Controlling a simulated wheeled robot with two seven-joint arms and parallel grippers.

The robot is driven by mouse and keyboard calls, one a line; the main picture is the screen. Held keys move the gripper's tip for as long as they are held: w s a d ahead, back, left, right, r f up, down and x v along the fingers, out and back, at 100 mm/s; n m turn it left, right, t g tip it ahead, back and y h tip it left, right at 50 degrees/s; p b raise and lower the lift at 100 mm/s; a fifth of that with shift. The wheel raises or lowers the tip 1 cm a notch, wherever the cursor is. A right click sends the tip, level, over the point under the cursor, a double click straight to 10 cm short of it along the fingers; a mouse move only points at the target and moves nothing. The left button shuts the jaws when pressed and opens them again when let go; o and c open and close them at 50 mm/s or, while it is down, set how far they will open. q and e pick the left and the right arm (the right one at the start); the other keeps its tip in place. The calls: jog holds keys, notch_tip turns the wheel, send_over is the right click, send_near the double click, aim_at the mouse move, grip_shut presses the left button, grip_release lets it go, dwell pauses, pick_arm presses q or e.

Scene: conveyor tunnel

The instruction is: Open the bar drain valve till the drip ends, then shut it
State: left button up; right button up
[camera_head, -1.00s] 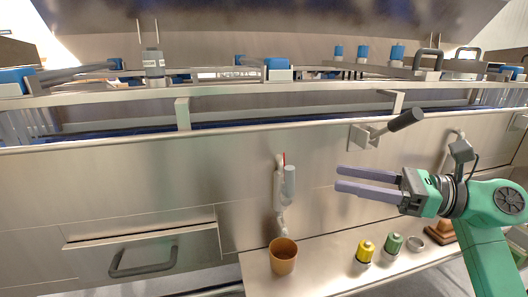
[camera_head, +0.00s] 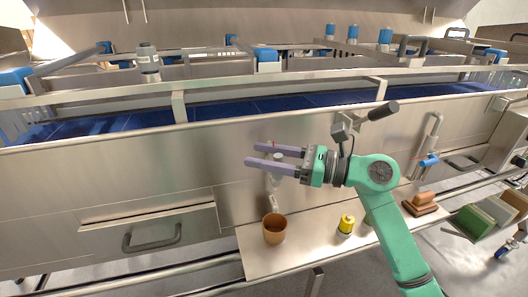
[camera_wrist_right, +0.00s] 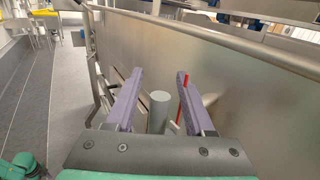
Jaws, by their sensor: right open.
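A drain fitting on the steel panel, with a grey cylinder (camera_head: 278,183) and a spout below, is partly hidden behind my right gripper. A thin red bar (camera_wrist_right: 184,103) stands beside the cylinder in the right wrist view, near the right finger. My right gripper (camera_head: 257,155) is open, its fingers pointing left across the fitting's upper part. In the wrist view the grey cylinder (camera_wrist_right: 158,110) shows between the fingers; I cannot tell whether anything touches. A brown cup (camera_head: 275,229) stands on the shelf below the spout. No drip can be made out. My left gripper is not in view.
A black-handled lever (camera_head: 383,110) juts from the panel above my right wrist. A blue-handled valve (camera_head: 428,161) is farther right. A yellow canister (camera_head: 346,225) and brown block (camera_head: 423,203) stand on the steel shelf (camera_head: 257,258). A drawer handle (camera_head: 152,240) projects at left.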

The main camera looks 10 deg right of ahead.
grip_shut()
dwell(1.3)
